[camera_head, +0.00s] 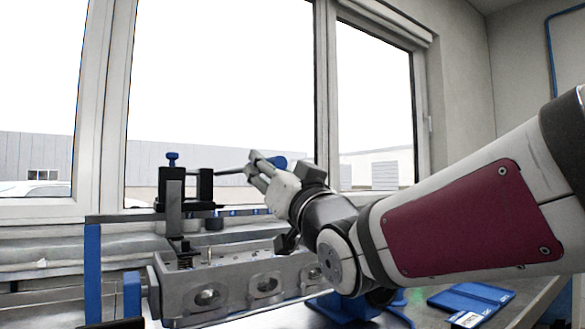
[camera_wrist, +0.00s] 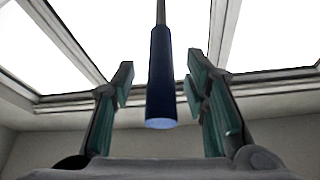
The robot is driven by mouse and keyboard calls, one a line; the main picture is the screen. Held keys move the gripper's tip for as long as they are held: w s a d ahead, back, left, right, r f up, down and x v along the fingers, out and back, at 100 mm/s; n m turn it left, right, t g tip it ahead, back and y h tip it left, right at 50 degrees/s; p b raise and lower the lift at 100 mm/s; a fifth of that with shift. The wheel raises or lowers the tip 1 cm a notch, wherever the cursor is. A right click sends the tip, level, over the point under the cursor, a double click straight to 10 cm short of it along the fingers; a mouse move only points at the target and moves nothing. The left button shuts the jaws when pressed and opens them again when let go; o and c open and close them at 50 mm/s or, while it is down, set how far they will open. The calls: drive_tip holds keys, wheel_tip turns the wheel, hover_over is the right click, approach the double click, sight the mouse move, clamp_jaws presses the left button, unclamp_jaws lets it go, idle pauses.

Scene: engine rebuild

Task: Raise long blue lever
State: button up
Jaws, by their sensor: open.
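The long lever has a thin grey rod and a blue grip (camera_wrist: 161,80). In the wrist view the grip stands between the two fingers of my gripper (camera_wrist: 160,82), with a visible gap on each side. In the head view my gripper (camera_head: 256,170) is at the grip, and the fingers partly hide it. Part of the blue grip (camera_head: 280,162) shows behind the fingers. The rod runs left, nearly level, to a black fixture (camera_head: 172,195) with a blue knob on top. My gripper is open and holds nothing.
A grey metal engine block (camera_head: 232,285) sits below the fixture, within a frame with a blue post (camera_head: 92,272). Windows stand close behind. A blue case (camera_head: 472,300) lies on the bench at the right, below my arm.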

drive_tip(key=shift+x, duration=1)
clamp_jaws()
drive_tip(key=shift+r, duration=0.15)
